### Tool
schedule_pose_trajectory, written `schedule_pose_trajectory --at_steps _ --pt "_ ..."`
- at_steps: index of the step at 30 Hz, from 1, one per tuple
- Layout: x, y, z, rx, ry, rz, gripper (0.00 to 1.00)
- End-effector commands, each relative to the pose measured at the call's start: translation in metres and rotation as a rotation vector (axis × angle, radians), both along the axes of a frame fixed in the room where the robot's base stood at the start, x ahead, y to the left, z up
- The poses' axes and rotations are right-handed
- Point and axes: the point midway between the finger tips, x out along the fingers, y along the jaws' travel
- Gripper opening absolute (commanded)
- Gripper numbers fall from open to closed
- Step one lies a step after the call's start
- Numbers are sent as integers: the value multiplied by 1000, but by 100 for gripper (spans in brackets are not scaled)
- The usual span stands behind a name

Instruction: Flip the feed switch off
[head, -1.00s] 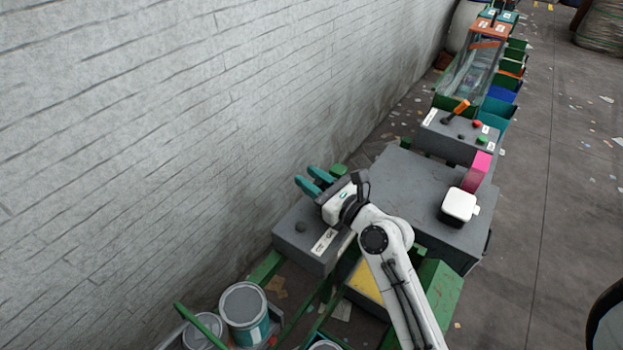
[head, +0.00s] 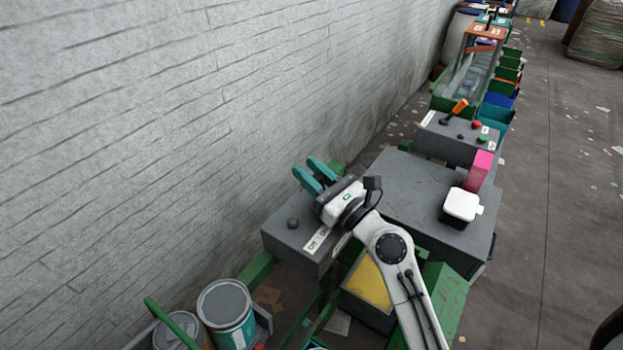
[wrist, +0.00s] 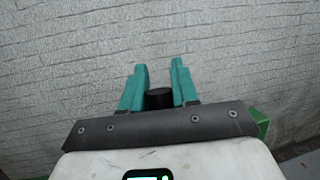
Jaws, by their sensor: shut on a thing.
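My gripper (head: 313,175) has teal fingers and is over the back right part of a grey switch box (head: 284,239) beside the wall. In the wrist view, its fingers (wrist: 160,84) stand either side of a dark, round-topped handle (wrist: 159,98) and are shut on it. The handle appears to be the feed switch; its base is hidden behind my gripper. A white label (head: 317,240) with dark lettering is on the box's front right edge. A small black knob (head: 293,222) on the box top is clear of my fingers.
A grey table (head: 405,180) to the right bears a white-topped box (head: 461,205) and a pink block (head: 479,170). Behind it, a panel has an orange-handled lever (head: 459,108). Paint cans (head: 226,308) stand at front left. The brick wall is close on the left.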

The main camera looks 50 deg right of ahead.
Motion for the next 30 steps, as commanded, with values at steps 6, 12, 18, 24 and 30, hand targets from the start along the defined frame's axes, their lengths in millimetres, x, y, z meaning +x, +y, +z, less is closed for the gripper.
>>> schedule_pose_trajectory --at_steps 6,12,18,24,30 --pt "0 0 -1 1 2 0 0" --pt "0 0 0 1 2 0 48" --pt "0 0 0 0 2 0 51" --pt "-8 1 -5 0 3 0 51" --pt "-43 7 -7 1 5 -1 51"
